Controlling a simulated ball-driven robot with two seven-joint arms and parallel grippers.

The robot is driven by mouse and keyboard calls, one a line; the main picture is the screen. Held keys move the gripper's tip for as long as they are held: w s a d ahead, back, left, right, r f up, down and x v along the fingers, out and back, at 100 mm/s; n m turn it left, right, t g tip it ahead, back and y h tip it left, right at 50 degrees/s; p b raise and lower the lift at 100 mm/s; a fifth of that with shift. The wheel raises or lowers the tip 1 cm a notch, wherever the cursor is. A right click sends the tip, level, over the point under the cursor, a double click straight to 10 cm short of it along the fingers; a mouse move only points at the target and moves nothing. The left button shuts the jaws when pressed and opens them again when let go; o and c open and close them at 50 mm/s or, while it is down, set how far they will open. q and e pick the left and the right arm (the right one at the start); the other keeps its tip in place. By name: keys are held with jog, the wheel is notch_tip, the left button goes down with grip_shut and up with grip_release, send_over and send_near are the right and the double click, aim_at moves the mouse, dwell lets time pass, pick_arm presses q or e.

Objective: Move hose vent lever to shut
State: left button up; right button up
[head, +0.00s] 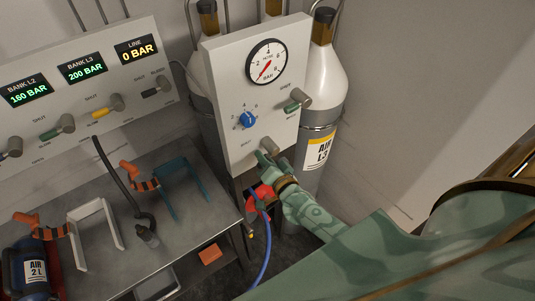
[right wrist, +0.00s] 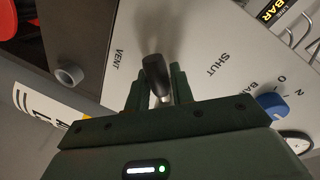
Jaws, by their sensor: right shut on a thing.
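The hose vent lever shows in the right wrist view as a dark, rounded handle (right wrist: 155,76) on the pale panel, between the printed words VENT on the left and SHUT on the right. My right gripper (right wrist: 157,92) has one finger on each side of it and is shut on it. In the head view my right gripper (head: 264,158) is at the lower part of the panel (head: 231,80), below the blue knob, and mostly hides the lever. My left gripper is out of view.
The panel carries a round gauge (head: 266,62), a blue knob (head: 248,120) and a green-handled lever (head: 297,100). A cylinder marked AIR L3 (head: 323,85) stands behind it. A red fitting with a blue hose (head: 266,250) hangs below. A bench (head: 185,215) is at left.

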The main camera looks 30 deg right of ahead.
jog(key=m, duration=0.1)
jog(key=r+m+p, duration=0.1)
jog(key=m, duration=0.1)
jog(key=shift+a+r+y+p, duration=0.2)
jog(key=shift+a+y+p, duration=0.1)
jog(key=shift+a+y, duration=0.1)
jog(key=shift+r+m+y+p, duration=0.2)
jog(key=shift+r+m+y, duration=0.1)
jog(key=shift+m, duration=0.55)
jog(key=shift+r+m+y+p, duration=0.15)
jog(key=shift+r+m+y, duration=0.15)
jog(key=shift+m, duration=0.55)
jog(key=o, duration=0.9)
jog(key=shift+s, duration=0.15)
jog(key=s+r, duration=0.1)
jog(key=s, duration=0.4)
jog(key=s+d+r, duration=0.1)
jog(key=s, duration=0.4)
jog(key=s+r, duration=0.1)
jog(key=s, duration=0.4)
jog(key=shift+s+d+r, duration=0.1)
jog(key=shift+s+d, duration=0.05)
jog(key=shift+s, duration=0.25)
